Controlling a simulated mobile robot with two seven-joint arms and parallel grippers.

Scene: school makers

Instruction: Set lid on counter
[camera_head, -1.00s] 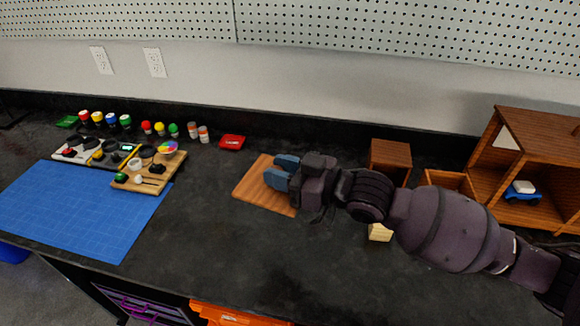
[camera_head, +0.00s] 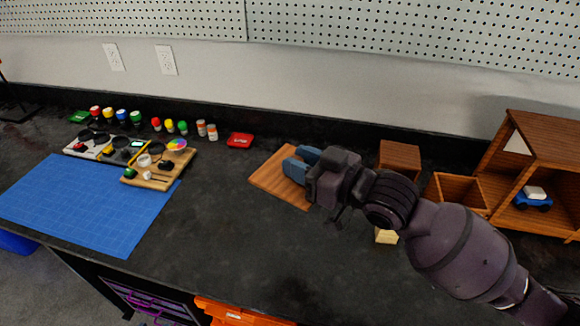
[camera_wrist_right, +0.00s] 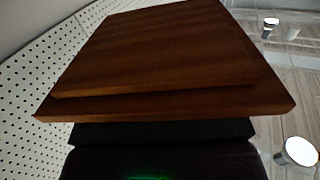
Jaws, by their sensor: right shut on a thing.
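The lid (camera_head: 270,178) is a flat, square brown wooden board. In the head view it is at the middle of the black counter (camera_head: 225,240), over or on its surface; I cannot tell whether it touches. My right gripper (camera_head: 300,163), with blue fingers, is shut on the lid's right side. In the right wrist view the lid (camera_wrist_right: 165,50) fills the middle, with a stepped lower layer, and hides the fingertips. My left gripper is not in view.
An open wooden box (camera_head: 458,194) and a wooden shelf with a blue toy car (camera_head: 533,199) stand at the right. A small wooden block (camera_head: 386,236) is beside my arm. A red tray (camera_head: 240,140), paint bottles and a blue mat (camera_head: 85,205) are left. The front middle counter is clear.

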